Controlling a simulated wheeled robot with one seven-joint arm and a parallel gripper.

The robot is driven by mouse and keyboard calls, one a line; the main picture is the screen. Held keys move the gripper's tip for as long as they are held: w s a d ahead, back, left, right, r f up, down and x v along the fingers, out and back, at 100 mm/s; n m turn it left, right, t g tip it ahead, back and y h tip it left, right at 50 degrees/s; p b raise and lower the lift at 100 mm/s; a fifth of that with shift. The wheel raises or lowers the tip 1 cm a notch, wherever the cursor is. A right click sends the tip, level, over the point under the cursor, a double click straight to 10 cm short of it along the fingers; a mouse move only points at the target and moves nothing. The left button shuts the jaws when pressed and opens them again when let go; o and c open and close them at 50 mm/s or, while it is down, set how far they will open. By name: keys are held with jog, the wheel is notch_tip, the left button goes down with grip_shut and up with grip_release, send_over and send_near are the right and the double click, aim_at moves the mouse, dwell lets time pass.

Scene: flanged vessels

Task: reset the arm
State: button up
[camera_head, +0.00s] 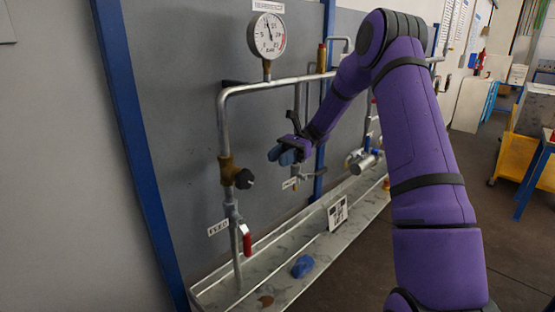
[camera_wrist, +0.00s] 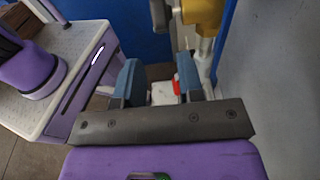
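My purple arm reaches from the right across the head view to the pipe panel. My gripper (camera_head: 281,155) hangs in front of the grey panel, right of the black knob valve. In the wrist view the two blue fingers of my gripper (camera_wrist: 159,66) stand apart with a gap between them. Nothing is held in the gap; a white and red item (camera_wrist: 165,90) shows beyond it, too blurred to name. Part of the pipework behind the arm is hidden.
A pressure gauge (camera_head: 267,36) tops the metal pipe (camera_head: 222,120). A black knob valve (camera_head: 243,179) and red-handled valve (camera_head: 246,240) sit on it. A blue object (camera_head: 302,266) and a marker card (camera_head: 337,213) are on the metal ledge (camera_head: 275,262). A yellow cart (camera_head: 537,170) stands far right.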

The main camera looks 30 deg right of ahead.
jog(key=s+a+r+n+t+h, duration=0.1)
jog(key=s+a+r+n+h, duration=0.25)
jog(key=s+r+h, duration=0.35)
jog(key=s+a+r+n+t+h, duration=0.1)
jog(key=s+a+r+n+h, duration=0.2)
jog(key=s, duration=0.5)
jog(key=s+r+n+t+h, duration=0.2)
jog(key=s+n+t, duration=0.2)
jog(key=s, duration=0.5)
jog(key=s+r+n+t+h, duration=0.2)
jog(key=s+n+t+h, duration=0.1)
jog(key=s, duration=0.6)
jog(key=shift+s+d+r+n+t+h, duration=0.15)
jog(key=shift+d+r+n+t+h, duration=0.25)
jog(key=shift+t, duration=0.3)
dwell(1.4)
